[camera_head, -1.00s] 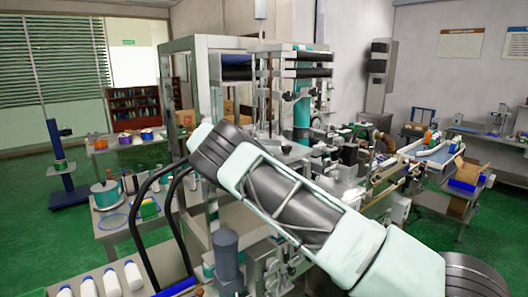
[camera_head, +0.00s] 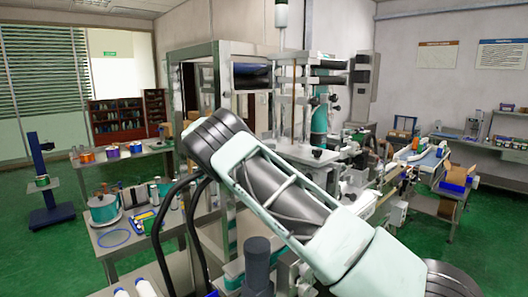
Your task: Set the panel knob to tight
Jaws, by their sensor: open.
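The sleeve applicator, a grey metal frame machine (camera_head: 196,52), stands in the middle of the camera_head view. A dark panel or screen (camera_head: 252,75) sits on its upper part. I cannot make out the panel knob or its setting. My own pale green and grey arm crosses in front of the machine and hides its lower middle. My gripper is not in view.
A side table at left holds a teal pot (camera_head: 103,208) and small items. White bottles (camera_head: 146,288) show at the bottom edge. A blue stand (camera_head: 45,180) is at far left. A conveyor (camera_head: 428,160) extends right. Green floor is open at left and right.

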